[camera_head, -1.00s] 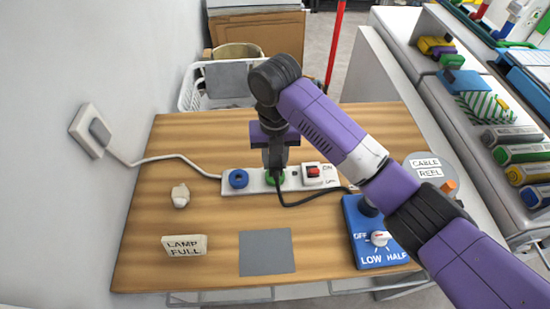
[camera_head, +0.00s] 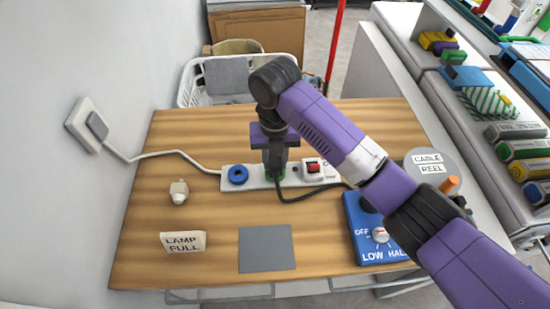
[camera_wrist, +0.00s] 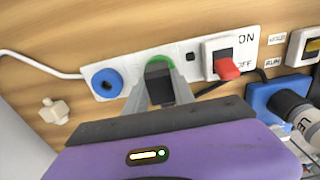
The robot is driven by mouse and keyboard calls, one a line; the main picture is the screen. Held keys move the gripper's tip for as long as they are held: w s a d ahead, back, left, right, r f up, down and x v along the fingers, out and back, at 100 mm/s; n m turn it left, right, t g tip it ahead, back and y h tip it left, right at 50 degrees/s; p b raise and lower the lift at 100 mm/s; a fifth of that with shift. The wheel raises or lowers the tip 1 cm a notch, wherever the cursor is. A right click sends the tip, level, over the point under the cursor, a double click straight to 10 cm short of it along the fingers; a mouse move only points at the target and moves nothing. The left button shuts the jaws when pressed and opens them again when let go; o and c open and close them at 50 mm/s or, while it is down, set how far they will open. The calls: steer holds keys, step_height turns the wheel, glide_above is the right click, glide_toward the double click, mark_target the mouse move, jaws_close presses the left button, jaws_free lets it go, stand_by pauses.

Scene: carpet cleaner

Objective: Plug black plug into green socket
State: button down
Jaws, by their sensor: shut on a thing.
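A white power strip (camera_head: 206,183) lies on the wooden table with a blue socket (camera_head: 238,174), a green socket (camera_wrist: 182,62) and a red switch (camera_head: 313,166). My gripper (camera_head: 275,174) points down over the green socket and is shut on the black plug (camera_wrist: 158,82). In the wrist view the plug sits between the fingers, over the green ring, and covers most of it. I cannot tell how deep the plug is in the socket. The plug's black cable (camera_head: 310,193) runs right toward the blue dimmer box (camera_head: 372,230).
A cable reel (camera_head: 428,165) stands at the right. A white cord (camera_head: 165,157) runs to the wall outlet (camera_head: 86,125).

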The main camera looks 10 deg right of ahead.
mark_target(275, 159)
steer(key=shift+f, duration=0.25)
steer(key=c, duration=1)
jaws_free()
steer(key=shift+o, duration=0.2)
steer(key=shift+r+b, duration=0.3)
steer(key=shift+r, duration=3.65)
